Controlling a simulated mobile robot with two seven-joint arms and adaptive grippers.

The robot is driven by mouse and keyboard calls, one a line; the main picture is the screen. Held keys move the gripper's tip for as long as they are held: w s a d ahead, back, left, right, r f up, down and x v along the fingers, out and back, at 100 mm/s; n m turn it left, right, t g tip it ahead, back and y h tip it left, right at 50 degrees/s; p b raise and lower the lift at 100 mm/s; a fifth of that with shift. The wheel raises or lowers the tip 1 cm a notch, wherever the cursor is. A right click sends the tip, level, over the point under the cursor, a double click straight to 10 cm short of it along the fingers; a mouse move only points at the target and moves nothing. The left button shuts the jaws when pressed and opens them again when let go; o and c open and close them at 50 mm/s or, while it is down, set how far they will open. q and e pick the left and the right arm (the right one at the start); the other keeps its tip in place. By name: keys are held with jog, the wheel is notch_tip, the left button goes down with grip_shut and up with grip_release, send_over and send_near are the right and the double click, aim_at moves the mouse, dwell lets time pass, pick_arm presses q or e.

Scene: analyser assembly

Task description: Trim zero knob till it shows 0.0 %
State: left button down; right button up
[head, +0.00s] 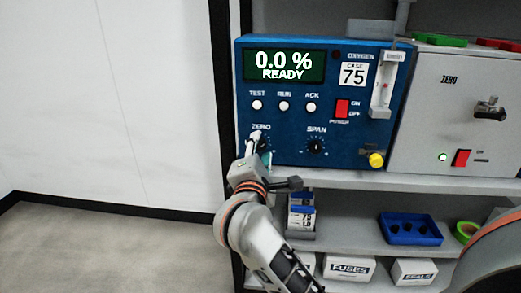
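The blue analyser (325,142) stands on the shelf, and its green display (284,65) reads 0.0 % and READY.
The SPAN knob (315,147) is close to the right, below the TEST, RUN and ACK buttons. A red power switch (342,108) and a yellow knob (376,160) are further right. A grey ZERO box (420,120) stands beside the analyser. A blue tray (411,240) is on the shelf below.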

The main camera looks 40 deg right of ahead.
jog(key=shift+s+a, duration=0.1)
jog(key=v, duration=0.7)
jog(key=shift+a+r, duration=0.1)
dwell(0.4)
